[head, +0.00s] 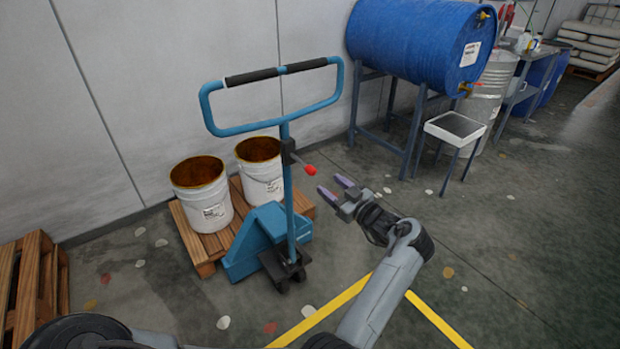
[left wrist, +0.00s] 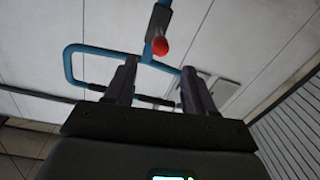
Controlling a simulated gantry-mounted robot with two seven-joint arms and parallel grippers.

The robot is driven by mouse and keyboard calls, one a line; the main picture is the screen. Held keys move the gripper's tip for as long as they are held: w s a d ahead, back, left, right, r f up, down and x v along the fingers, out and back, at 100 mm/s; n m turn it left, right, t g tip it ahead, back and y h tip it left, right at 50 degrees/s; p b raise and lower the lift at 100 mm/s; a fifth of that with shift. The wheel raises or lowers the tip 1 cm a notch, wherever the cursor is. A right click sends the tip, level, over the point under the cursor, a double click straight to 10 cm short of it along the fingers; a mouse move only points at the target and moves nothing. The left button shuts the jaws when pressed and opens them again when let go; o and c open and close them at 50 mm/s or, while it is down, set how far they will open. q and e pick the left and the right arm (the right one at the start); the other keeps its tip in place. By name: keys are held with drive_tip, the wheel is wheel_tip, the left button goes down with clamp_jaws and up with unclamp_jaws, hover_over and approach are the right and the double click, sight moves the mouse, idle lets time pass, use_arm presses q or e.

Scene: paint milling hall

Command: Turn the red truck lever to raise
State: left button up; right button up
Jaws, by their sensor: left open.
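A blue pallet truck (head: 263,240) stands on the floor with its handle loop (head: 206,107) raised. Its red lever (head: 310,170) has a small red knob that sticks out to the right of the handle post. My left gripper (head: 333,189) is open and empty, just to the right of and slightly below the red knob, with a gap between them. In the left wrist view, the red knob (left wrist: 160,46) shows beyond and between the two open fingers (left wrist: 158,85), in front of the blue post (left wrist: 160,17). My right gripper is not in view.
Two white buckets (head: 212,207) with brown insides stand on a wooden pallet (head: 191,243) behind the truck. A blue drum (head: 405,38) lies on a metal stand (head: 378,146) at the back. Another pallet (head: 38,285) is at lower left.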

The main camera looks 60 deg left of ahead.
sight(314, 173)
use_arm(q)
drive_tip(key=a, duration=0.3)
drive_tip(key=a+b, duration=0.1)
drive_tip(key=a, duration=0.3)
drive_tip(key=s+a+b, duration=0.1)
drive_tip(key=a, duration=0.2)
drive_tip(key=shift+s+a, duration=0.1)
drive_tip(key=shift+a, duration=0.05)
drive_tip(key=shift+c, duration=0.3)
clamp_jaws()
